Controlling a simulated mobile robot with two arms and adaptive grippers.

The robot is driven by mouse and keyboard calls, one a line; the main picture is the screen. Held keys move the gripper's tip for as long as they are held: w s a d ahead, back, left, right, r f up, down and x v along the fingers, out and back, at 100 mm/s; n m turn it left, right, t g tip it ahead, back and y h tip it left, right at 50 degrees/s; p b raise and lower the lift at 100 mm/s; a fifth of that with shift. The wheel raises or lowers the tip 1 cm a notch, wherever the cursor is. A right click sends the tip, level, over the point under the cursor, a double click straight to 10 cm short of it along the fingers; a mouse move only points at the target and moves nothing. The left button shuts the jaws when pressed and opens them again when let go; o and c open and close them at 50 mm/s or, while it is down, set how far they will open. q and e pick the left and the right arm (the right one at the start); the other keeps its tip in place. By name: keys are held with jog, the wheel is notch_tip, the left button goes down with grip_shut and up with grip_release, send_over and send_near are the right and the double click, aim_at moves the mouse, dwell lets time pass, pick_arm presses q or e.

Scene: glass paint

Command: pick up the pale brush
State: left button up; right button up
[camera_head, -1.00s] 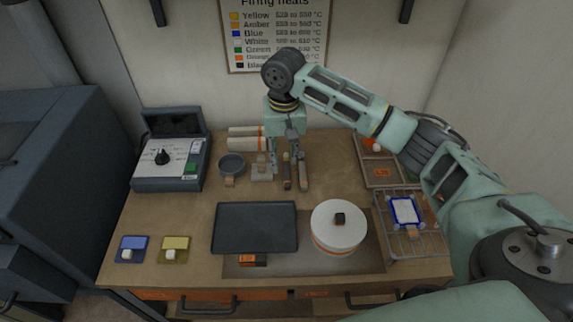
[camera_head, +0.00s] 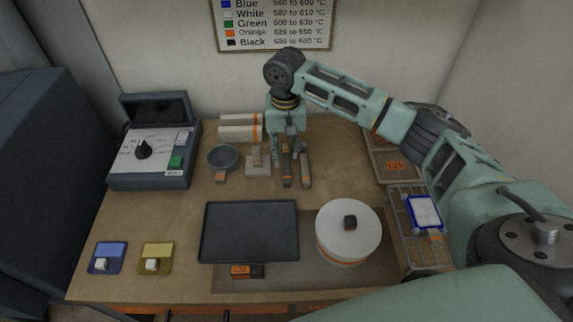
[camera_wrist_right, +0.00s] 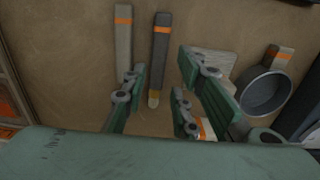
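The pale brush (camera_wrist_right: 123,45), a light grey handle with an orange band, lies on the table in the right wrist view. A dark brush (camera_wrist_right: 161,45) with an orange band and a pale tip lies beside it. In the head view, the pale brush (camera_head: 305,172) is right of the dark one (camera_head: 287,178), their far ends partly hidden by my gripper. My right gripper (camera_wrist_right: 163,68) is open and empty, pointing down over the far ends of the brushes. One finger overlaps the pale brush's end in the wrist view. My left gripper is not in view.
A round grey dish (camera_head: 222,158) and a pale block (camera_head: 258,165) stand left of the brushes. Pale rolls (camera_head: 238,133) lie behind. A dark tray (camera_head: 248,232) and a white round drum (camera_head: 347,228) stand in front. A wire rack (camera_head: 415,255) is at the right.

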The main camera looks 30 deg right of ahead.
aim_at(287, 164)
notch_tip(287, 164, down, 4)
jog(key=shift+s+d+r+p, duration=0.1)
jog(key=shift+s+r+p, duration=0.05)
jog(key=shift+p, duration=0.45)
jog(key=shift+f, duration=0.5)
jog(key=shift+c, duration=0.9)
grip_shut()
